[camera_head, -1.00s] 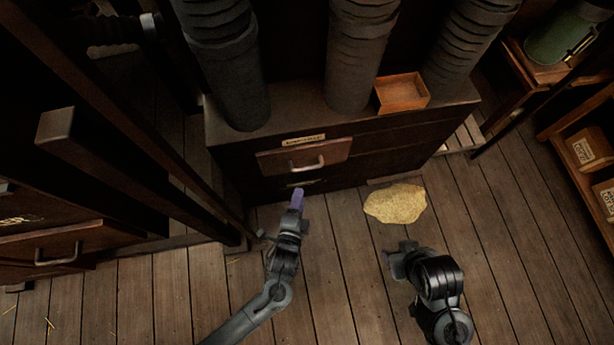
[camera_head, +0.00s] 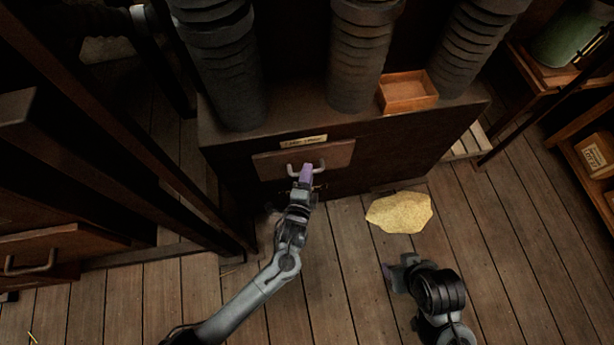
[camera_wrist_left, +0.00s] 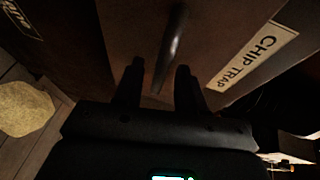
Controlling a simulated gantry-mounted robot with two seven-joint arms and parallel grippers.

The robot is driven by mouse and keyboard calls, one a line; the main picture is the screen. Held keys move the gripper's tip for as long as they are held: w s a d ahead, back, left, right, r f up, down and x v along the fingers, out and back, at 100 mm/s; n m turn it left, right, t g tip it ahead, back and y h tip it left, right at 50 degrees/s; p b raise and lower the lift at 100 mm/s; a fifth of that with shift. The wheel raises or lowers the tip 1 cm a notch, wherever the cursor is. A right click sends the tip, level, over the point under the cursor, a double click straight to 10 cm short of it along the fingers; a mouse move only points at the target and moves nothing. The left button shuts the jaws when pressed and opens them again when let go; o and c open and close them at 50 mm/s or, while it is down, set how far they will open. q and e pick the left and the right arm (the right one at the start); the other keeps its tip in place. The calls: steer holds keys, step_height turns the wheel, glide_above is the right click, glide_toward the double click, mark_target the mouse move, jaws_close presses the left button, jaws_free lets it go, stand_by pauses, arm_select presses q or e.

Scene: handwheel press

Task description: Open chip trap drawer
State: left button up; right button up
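The chip trap drawer (camera_head: 330,158) is a brown wooden front set in the dark cabinet, below a small label. It appears closed or nearly so. Its metal bar handle (camera_head: 321,165) also shows in the left wrist view (camera_wrist_left: 174,38), beside the "CHIP TRAP" label (camera_wrist_left: 257,58). My left gripper (camera_head: 305,175) is at the handle. In the left wrist view its two fingers are apart, with the handle's lower end in line with the gap between them. Whether they touch it is unclear. My right gripper (camera_head: 391,274) hangs over the floor at right, its finger opening unclear.
A yellow chip pile (camera_head: 400,212) lies on the plank floor right of my left gripper. A small open wooden box (camera_head: 408,92) sits on the cabinet top beside thick ribbed columns (camera_head: 360,60). Dark posts and another handled drawer (camera_head: 50,250) stand at left.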

arm_select(q)
jaws_close()
arm_select(e)
steer(key=shift+d, duration=0.1)
stand_by(0.4)
